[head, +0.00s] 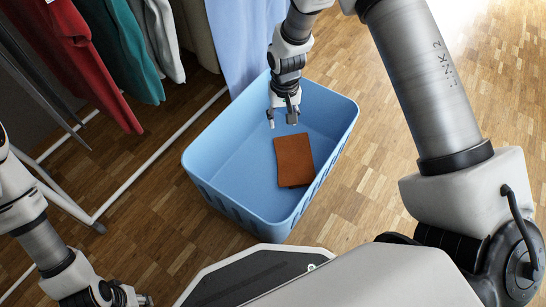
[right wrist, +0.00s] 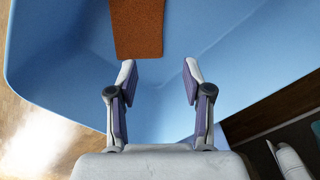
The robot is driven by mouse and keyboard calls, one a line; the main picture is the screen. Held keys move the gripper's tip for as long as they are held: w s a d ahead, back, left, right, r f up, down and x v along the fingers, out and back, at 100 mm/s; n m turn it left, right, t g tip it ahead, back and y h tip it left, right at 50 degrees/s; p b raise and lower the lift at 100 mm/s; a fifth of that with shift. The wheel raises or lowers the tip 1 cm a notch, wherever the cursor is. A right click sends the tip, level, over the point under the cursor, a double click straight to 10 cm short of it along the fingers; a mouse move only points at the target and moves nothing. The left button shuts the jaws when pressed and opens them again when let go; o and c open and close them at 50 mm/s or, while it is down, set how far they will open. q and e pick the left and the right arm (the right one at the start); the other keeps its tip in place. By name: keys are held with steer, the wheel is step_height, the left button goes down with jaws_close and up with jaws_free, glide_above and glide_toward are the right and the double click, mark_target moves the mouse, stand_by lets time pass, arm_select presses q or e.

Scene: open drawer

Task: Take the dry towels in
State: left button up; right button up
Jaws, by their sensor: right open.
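A folded brown towel (head: 294,160) lies flat on the floor of a light blue basket (head: 230,188), nearer its right wall. The towel (right wrist: 137,25) also shows at the top of the right wrist view, beyond the fingertips. My right gripper (head: 282,120) is open and empty over the far part of the basket, apart from the towel. Its two fingers (right wrist: 158,70) stand well apart in the right wrist view. My left gripper (head: 128,296) is at the bottom left, outside the basket, partly cut off by the frame; its jaws are unclear.
Red, green, white and tan garments (head: 95,50) hang at the upper left. A light blue cloth (head: 245,40) hangs behind the basket. White rack legs (head: 135,178) stand on the wooden floor left of the basket. Floor right of the basket (head: 375,185) is clear.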

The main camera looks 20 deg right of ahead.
step_height(320, 180, up, 10)
steer(key=shift+r, duration=0.15)
stand_by(0.4)
